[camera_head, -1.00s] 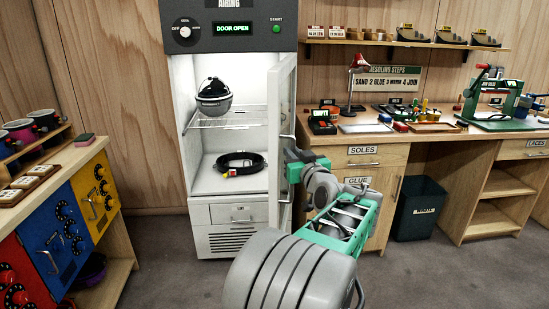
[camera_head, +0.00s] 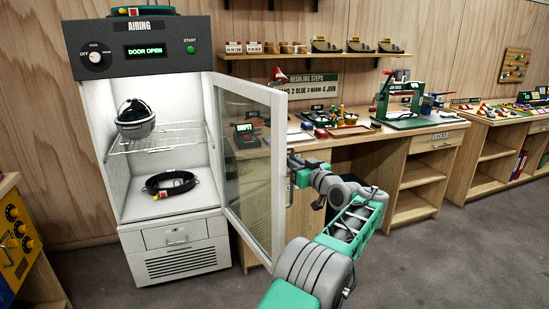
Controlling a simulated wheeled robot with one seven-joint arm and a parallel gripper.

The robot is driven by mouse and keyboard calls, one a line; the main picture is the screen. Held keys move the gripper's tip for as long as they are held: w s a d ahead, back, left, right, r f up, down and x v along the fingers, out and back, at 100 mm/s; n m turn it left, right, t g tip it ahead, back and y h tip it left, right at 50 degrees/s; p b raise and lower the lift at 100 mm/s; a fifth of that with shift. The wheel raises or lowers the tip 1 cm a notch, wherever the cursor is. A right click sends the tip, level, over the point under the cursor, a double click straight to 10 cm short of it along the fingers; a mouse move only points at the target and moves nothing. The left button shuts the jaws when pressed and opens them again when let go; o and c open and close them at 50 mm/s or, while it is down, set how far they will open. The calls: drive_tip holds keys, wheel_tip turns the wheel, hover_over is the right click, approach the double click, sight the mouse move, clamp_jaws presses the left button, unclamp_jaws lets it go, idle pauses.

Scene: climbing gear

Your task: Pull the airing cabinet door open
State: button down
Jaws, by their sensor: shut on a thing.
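The airing cabinet (camera_head: 97,160) stands at the left with its display reading "DOOR OPEN". Its glass door (camera_head: 249,160) is hinged on the right side and swung well out from the lit interior. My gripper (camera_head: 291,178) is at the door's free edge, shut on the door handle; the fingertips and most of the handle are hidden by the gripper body. Inside the cabinet, a dark and grey helmet (camera_head: 136,121) sits on the wire shelf. A black looped strap (camera_head: 171,184) lies on the cabinet floor.
A wooden workbench (camera_head: 345,137) with tools stands behind the door and runs right. A coloured board rack (camera_head: 17,236) is at the lower left. A wall shelf (camera_head: 310,55) holds shoes and small boxes. Grey floor (camera_head: 420,265) is clear at the lower right.

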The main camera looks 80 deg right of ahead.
drive_tip(key=shift+s+d+p, duration=1.45)
drive_tip(key=shift+s+d, duration=0.1)
drive_tip(key=shift+d, duration=0.2)
drive_tip(key=c, duration=1.7)
unclamp_jaws()
drive_tip(key=b+v, duration=0.1)
drive_tip(key=v, duration=0.6)
drive_tip(key=shift+s+a, duration=0.2)
drive_tip(key=shift+a, duration=0.15)
